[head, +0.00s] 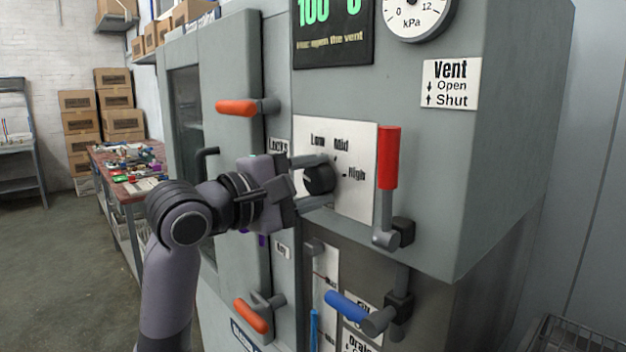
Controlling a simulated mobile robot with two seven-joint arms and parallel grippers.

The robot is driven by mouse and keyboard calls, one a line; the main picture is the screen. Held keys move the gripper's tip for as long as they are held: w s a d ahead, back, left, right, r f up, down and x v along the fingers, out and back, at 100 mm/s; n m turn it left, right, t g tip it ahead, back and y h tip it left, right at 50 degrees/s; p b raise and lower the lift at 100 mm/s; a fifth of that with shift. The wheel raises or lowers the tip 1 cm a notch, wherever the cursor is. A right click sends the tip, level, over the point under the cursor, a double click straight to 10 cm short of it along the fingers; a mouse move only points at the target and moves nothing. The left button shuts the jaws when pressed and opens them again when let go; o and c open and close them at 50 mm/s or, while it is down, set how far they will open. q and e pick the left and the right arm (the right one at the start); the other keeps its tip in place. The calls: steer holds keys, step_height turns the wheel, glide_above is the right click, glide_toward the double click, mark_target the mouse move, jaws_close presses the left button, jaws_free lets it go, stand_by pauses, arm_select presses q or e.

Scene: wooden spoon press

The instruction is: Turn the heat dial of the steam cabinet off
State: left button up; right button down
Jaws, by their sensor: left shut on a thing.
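The steam cabinet (500,150) is a large grey metal unit. Its heat dial is a dark round knob (319,179) on a white plate (358,205) marked Low, Mid and High. My left gripper (322,181) reaches in from the left, its two fingers above and below the dial, and is shut on it. The dial's pointer and part of the plate's left side are hidden, so its exact setting cannot be read. A dark display (333,35) above reads about 100. My right gripper is not in view.
A red vent lever (389,160) stands upright close right of the dial. Orange door handles (237,107) and (251,316) lie left, and a blue lever (346,306) is below. A cluttered bench (128,188) and stacked boxes (120,120) stand behind left.

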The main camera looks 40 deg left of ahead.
mark_target(312, 184)
arm_select(q)
steer(key=o, duration=1)
steer(key=shift+o, duration=0.2)
steer(key=shift+s, duration=0.3)
steer(key=shift+s+a, duration=0.15)
steer(key=shift+s, duration=0.9)
steer(key=b, duration=0.3)
steer(key=shift+s+f, duration=0.2)
steer(key=shift+s, duration=0.2)
steer(key=s+b, duration=0.1)
steer(key=b, duration=0.1)
steer(key=shift+s+a+b, duration=0.1)
steer(key=shift+s+b, duration=0.15)
steer(key=shift+b, duration=0.1)
steer(key=shift+s+a+r+b, duration=0.15)
steer(key=shift+s+b, duration=0.3)
steer(key=shift+s, duration=0.65)
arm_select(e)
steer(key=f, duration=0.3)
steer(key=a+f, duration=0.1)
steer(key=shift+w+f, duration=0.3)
